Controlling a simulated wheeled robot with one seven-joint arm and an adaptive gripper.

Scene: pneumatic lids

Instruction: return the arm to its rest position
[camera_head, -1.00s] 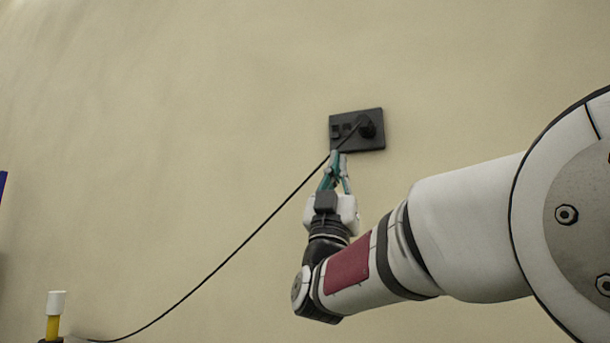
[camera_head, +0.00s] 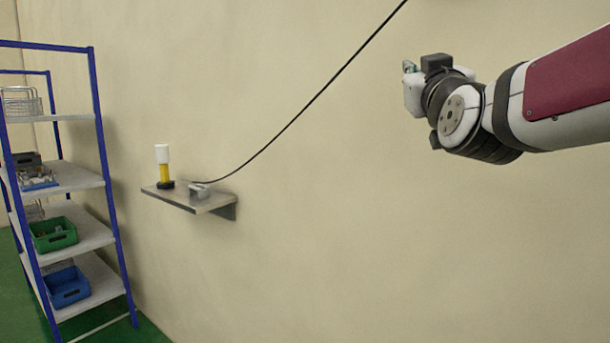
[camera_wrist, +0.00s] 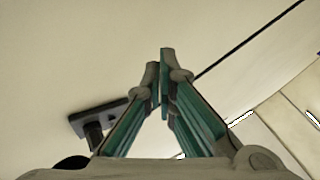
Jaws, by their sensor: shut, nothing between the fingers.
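My gripper (camera_wrist: 160,75) fills the middle of the wrist view, its two teal fingers converging to a shut, empty tip. In the head view my gripper (camera_head: 408,67) is small and mostly hidden behind the wrist, at the upper right in front of the wall. My arm comes in from the right edge.
A black cable (camera_head: 318,98) runs down the wall to a small shelf (camera_head: 212,203) that bears a yellow and white object (camera_head: 164,166) and a grey item (camera_head: 198,191). A blue-framed rack (camera_head: 110,180) with bins stands at the left.

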